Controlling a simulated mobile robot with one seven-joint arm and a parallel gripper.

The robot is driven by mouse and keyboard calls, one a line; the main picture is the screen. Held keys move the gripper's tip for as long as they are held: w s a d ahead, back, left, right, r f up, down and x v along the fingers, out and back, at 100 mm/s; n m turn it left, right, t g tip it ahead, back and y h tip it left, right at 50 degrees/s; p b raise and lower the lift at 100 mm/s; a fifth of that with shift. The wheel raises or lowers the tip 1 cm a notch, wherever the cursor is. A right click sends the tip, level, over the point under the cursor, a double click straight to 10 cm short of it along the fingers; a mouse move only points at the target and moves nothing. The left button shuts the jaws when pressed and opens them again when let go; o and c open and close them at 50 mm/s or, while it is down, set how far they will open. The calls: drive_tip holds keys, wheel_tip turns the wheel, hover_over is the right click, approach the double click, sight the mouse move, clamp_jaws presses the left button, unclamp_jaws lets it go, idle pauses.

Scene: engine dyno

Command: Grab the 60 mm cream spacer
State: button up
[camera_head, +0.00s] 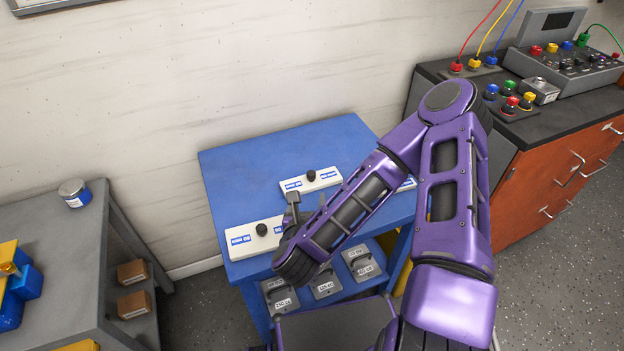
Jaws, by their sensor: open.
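Several cream blocks with blue labels lie on the blue table (240,185). One cream block (263,237) is at the front left and has a black knob on top. Another cream block (311,181) with a black knob is farther back. A third cream block (406,185) shows only in part at the right, behind my arm. The labels are too small to read, so I cannot tell which is the 60 mm spacer. My gripper (303,207) is open above the table, between the front left and back blocks. My arm hides much of it and part of the front left block.
Grey labelled weights (325,284) stand on the blue table's lower shelf. A grey bench (62,232) with a small tin (74,193) is at the left. A red-brown cabinet (553,180) with a control panel (568,68) on top stands at the right. The blue table's back left is clear.

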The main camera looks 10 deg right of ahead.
drive_tip(key=b, duration=0.2)
drive_tip(key=w+m+b, duration=0.1)
drive_tip(key=b, duration=0.1)
drive_tip(key=shift+w+d+f+b, duration=0.2)
drive_tip(key=shift+d+f+b, duration=0.1)
drive_tip(key=shift+f+b, duration=0.1)
approach(311, 174)
drive_tip(key=x, duration=0.5)
drive_tip(key=shift+d+b, duration=0.4)
drive_tip(key=shift+a+b+x, duration=0.2)
drive_tip(key=shift+x, duration=1.15)
drive_tip(key=shift+a+b+x, duration=0.2)
drive_tip(key=shift+x, duration=1.15)
drive_tip(key=shift+c, duration=0.3)
clamp_jaws()
